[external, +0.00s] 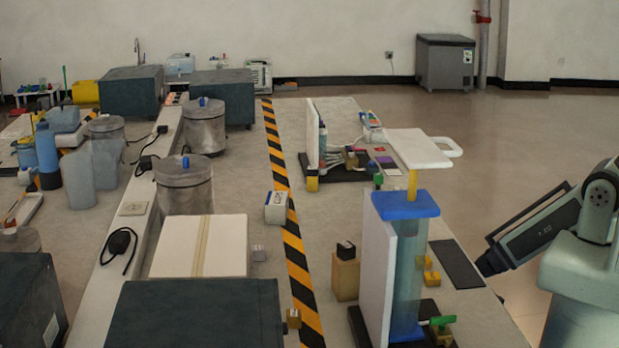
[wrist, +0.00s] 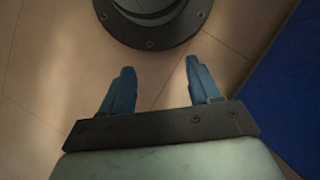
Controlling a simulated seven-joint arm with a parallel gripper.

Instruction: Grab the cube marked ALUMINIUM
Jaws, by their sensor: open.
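Several small cubes show in the external view, and no marking on them can be read. A silver-grey cube (external: 258,252) sits on the table beside the white box. A brass-coloured cube (external: 293,318) lies on the striped tape nearer the front. A dark cube (external: 345,250) rests on a wooden block (external: 345,276). I cannot tell which is marked ALUMINIUM. My gripper (wrist: 160,86) is open and empty in the wrist view, over a tan tiled floor, with no cube between its blue fingers. My arm is at the right of the external view, off the table's right side.
A tall blue-topped apparatus (external: 408,262) stands between my arm and the cubes. A white box (external: 200,246) and a dark case (external: 195,312) lie left of the tape. A second apparatus (external: 320,140) stands further back. A round dark base (wrist: 152,22) shows in the wrist view.

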